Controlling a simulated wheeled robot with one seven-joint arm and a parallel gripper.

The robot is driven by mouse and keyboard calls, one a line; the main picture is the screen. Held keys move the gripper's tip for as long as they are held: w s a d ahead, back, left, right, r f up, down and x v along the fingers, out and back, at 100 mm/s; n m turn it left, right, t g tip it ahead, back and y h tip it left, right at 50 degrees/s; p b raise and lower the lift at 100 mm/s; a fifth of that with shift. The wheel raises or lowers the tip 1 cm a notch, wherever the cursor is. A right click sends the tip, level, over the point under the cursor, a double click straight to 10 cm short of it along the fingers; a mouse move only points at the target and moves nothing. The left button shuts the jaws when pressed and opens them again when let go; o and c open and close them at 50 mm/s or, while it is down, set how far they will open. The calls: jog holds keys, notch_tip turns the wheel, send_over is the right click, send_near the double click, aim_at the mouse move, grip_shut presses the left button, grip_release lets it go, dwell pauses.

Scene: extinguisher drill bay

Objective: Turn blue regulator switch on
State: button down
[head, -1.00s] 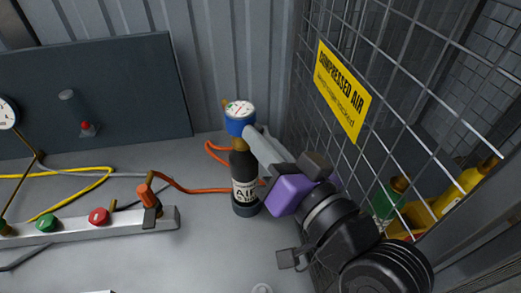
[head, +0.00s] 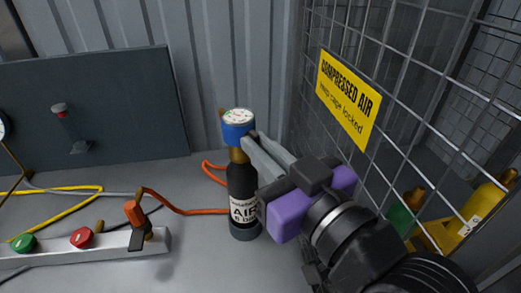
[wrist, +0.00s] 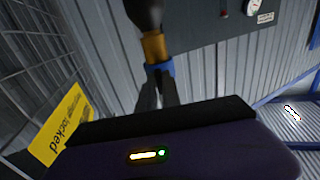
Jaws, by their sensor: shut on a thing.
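The blue regulator switch (head: 236,131) sits on the brass neck of a black air bottle (head: 242,188). Its top has a pale dial face with coloured marks. The bottle stands upright on the grey surface. My gripper (head: 252,142) comes in from the lower right, its grey fingers shut on the blue regulator's right side. In the wrist view the fingers (wrist: 156,86) reach the blue regulator (wrist: 168,68) below the brass neck, and they hide much of it.
A wire mesh cage with a yellow compressed air sign (head: 348,98) stands close on the right. An orange hose (head: 172,206) runs from the bottle to a manifold (head: 90,246) with green and red knobs. A dark panel (head: 110,105) stands behind.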

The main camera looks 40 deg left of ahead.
dwell(0.3)
jog(key=c, duration=1.5)
grip_release()
jog(key=shift+v, duration=3.9)
